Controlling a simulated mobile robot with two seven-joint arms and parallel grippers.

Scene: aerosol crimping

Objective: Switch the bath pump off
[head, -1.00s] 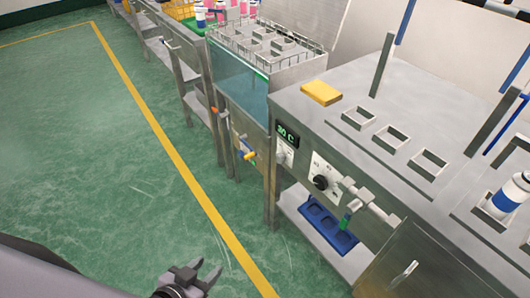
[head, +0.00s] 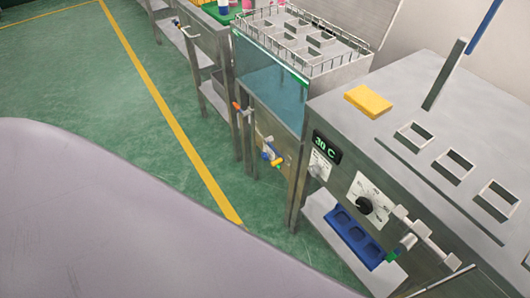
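The water bath (head: 268,95) is a glass-fronted tank with blue-green water and a wire rack on top. To its right, on the steel bench front, a green display (head: 327,147) reads 30 C. Below the display is a small pale panel with a grey knob (head: 316,170). Further right is a white dial plate with a black rotary knob (head: 364,205). No marking that I can read names the pump switch, and its setting cannot be told. Neither gripper is in view. A large pale surface, apparently my own arm, fills the lower left.
A yellow block (head: 368,100) lies on the steel bench top (head: 350,125), near square cut-outs. Valves with coloured handles (head: 271,153) project below the bath. A blue tray (head: 355,237) sits on the lower shelf. The green floor (head: 70,80) at left is clear.

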